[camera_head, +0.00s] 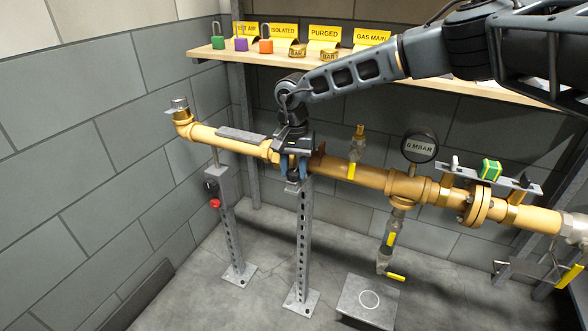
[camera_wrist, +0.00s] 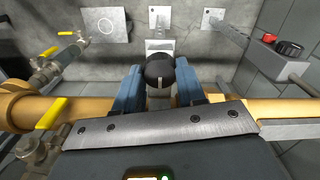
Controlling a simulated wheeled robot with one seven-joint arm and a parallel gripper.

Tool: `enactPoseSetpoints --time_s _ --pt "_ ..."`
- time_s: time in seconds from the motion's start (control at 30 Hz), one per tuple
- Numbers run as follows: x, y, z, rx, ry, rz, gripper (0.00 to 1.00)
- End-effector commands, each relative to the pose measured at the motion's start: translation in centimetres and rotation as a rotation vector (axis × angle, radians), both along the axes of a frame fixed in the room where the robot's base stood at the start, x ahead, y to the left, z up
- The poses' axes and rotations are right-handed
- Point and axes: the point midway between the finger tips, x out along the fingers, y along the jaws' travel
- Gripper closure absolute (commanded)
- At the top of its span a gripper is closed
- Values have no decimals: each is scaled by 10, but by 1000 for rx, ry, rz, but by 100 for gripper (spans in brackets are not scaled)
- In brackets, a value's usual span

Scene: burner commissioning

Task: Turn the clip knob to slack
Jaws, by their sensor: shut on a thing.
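A round black knob (camera_wrist: 160,70) with a pale pointer line shows between my blue fingertips in the wrist view. The line points toward the bottom of that picture. My gripper (camera_wrist: 159,76) is shut on this knob, one finger on each side. In the head view my gripper (camera_head: 293,166) reaches down at the brass pipe (camera_head: 340,169), above the middle perforated post (camera_head: 303,245). The knob is mostly hidden there by the fingers.
A second black knob (camera_wrist: 289,48) and a red button (camera_wrist: 270,38) sit on a grey box on the left post. Yellow-handled valves (camera_head: 351,170) and a round gauge (camera_head: 420,147) stand along the pipe. A shelf (camera_head: 230,48) with padlocks and signs runs behind.

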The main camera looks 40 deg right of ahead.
Motion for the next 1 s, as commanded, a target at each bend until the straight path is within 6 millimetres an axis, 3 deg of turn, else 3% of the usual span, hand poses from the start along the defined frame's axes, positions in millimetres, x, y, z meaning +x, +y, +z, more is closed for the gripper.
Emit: enactPoseSetpoints --time_s 0.47,0.5,0.77,1.0 --pt "1 0 1 0 -1 16 91" --pt "1 0 1 0 -1 16 60" --pt "0 0 0 1 -1 15 35" --pt "0 0 1 0 0 14 35"
